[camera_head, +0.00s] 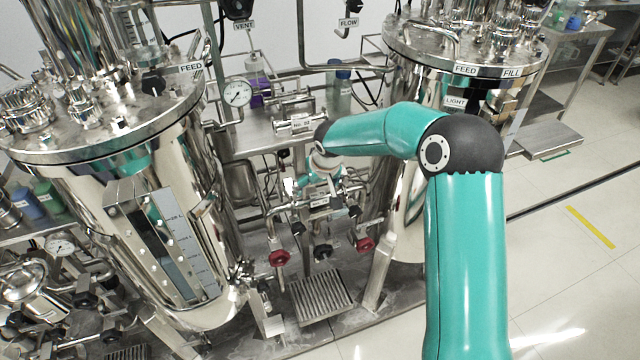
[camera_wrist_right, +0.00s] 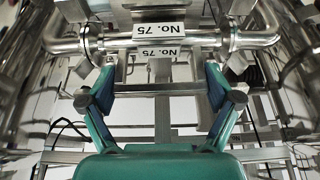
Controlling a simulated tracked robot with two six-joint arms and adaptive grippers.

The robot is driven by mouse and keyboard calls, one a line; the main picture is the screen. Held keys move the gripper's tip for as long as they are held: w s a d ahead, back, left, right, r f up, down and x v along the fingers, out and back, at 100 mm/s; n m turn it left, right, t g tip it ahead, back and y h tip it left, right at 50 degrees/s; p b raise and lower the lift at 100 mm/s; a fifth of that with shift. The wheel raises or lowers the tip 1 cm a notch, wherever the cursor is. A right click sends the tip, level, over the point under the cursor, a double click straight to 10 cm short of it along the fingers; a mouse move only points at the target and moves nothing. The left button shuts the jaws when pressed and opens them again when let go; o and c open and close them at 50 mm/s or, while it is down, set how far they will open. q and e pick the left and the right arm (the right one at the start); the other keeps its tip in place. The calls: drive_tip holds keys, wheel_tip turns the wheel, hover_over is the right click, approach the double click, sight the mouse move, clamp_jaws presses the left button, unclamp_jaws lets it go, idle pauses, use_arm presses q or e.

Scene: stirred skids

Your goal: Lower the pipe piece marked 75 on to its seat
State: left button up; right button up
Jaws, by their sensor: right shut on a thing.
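The pipe piece (camera_wrist_right: 205,39) is a shiny steel tube running across the right wrist view, with a white "No. 75" label that reads upside down there. A second "No. 75" tag (camera_wrist_right: 160,53) shows close to it. My right gripper (camera_wrist_right: 160,68) has its two teal fingers at the piece and is shut on it. Collars and bent pipe ends show at both sides of the piece; I cannot tell whether they touch it or a gap is left. In the head view my right arm reaches down between the two tanks, and the gripper is small and partly hidden there. My left gripper is not in view.
A large steel tank (camera_head: 180,150) stands at left and another (camera_head: 410,85) at right behind my arm. Red valve knobs (camera_head: 279,258) sit low in front of the pipework. A gauge (camera_head: 238,93) and a "No. 02" pipe label (camera_head: 300,123) are behind. Open floor (camera_head: 560,270) lies right.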

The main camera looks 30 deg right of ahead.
idle(0.4)
drive_tip(key=o, duration=1.2)
drive_tip(key=shift+f, duration=0.1)
drive_tip(key=v, duration=1.2)
drive_tip(key=shift+f, duration=0.15)
